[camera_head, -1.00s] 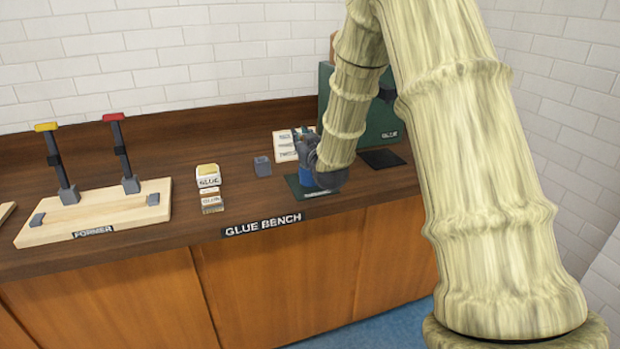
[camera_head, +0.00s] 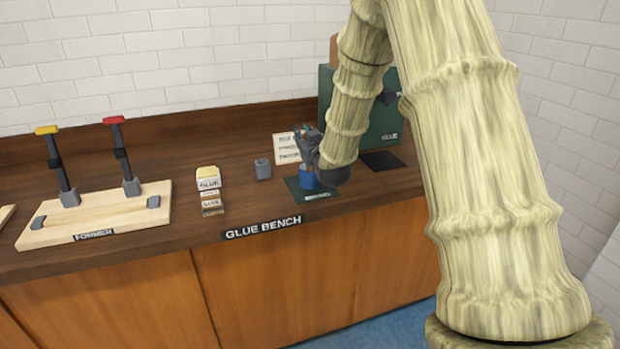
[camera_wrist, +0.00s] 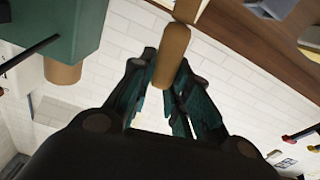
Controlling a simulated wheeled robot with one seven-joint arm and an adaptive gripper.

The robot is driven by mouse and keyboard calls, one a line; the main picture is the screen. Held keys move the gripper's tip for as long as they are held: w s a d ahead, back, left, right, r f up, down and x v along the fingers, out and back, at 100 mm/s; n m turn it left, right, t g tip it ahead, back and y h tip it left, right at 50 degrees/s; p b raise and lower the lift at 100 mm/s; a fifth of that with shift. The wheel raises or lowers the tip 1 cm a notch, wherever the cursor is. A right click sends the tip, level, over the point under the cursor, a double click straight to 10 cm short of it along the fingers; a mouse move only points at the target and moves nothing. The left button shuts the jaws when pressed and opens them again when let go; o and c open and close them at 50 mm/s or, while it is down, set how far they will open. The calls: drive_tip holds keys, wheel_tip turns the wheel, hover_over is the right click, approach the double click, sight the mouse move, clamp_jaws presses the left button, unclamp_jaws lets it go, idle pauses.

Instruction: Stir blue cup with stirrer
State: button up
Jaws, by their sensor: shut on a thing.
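The blue cup (camera_head: 307,178) stands on a dark green mat (camera_head: 300,191) on the glue bench, partly hidden by my gripper. My gripper (camera_head: 307,150) is at the cup, just above it in the head view. In the wrist view my gripper (camera_wrist: 160,95) is shut on the stirrer (camera_wrist: 172,52), a brown wooden stick with a rounded end. The stirrer's lower end is not visible, so I cannot tell whether it is inside the cup.
A small grey holder (camera_head: 262,169) and glue boxes (camera_head: 209,189) stand left of the mat. A green box (camera_head: 372,125) stands at the back right. The former board (camera_head: 98,218) is far left.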

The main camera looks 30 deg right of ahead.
drive_tip(key=shift+r+p, duration=1.05)
drive_tip(key=shift+r, duration=1.35)
drive_tip(key=shift+r+p, duration=1.35)
drive_tip(key=shift+r, duration=1.1)
drive_tip(key=shift+f, duration=0.1)
